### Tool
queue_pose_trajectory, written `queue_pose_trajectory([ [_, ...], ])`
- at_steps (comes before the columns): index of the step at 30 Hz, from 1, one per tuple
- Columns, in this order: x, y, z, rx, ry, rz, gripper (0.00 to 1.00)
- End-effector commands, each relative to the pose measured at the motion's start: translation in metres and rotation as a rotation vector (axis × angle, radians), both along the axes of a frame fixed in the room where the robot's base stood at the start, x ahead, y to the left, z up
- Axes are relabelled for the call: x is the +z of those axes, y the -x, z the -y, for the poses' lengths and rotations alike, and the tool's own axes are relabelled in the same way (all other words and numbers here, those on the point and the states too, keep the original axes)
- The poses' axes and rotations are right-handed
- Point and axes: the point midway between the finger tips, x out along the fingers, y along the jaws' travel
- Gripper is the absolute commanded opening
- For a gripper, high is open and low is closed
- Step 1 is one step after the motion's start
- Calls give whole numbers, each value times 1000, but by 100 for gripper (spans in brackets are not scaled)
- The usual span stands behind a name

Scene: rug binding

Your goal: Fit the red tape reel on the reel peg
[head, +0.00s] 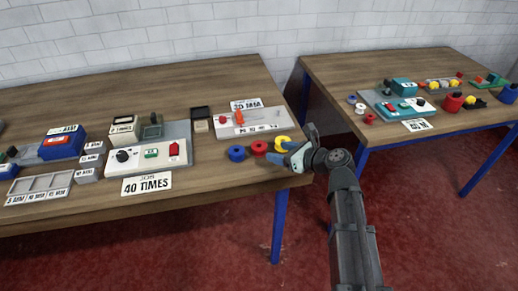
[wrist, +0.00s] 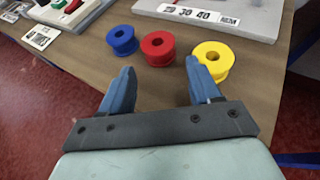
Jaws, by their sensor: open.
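The red tape reel (head: 259,148) lies flat on the near table between the blue reel (head: 236,153) and the yellow reel (head: 282,144). In the wrist view the red reel (wrist: 158,47) is ahead of the gap between my fingers, not between them. My gripper (wrist: 160,72) is open and empty, its blue fingers apart. In the head view my gripper (head: 290,157) is at the table's right front corner, close to the yellow reel. I cannot pick out the reel peg for certain.
A grey board (head: 256,128) with an orange-red upright part (head: 239,117) stands behind the reels. A white control box (head: 150,154) and its sign (head: 147,184) are to the left. A second table (head: 340,70) with similar items stands right, across a gap.

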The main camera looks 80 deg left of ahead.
Motion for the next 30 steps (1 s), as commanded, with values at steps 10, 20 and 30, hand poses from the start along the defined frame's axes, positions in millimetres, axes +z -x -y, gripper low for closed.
queue_pose_trajectory([
  [10,-14,19,-28,1,-1,2,63],
  [20,-21,32,-45,2,0,2,63],
  [30,-31,49,-68,0,0,2,63],
])
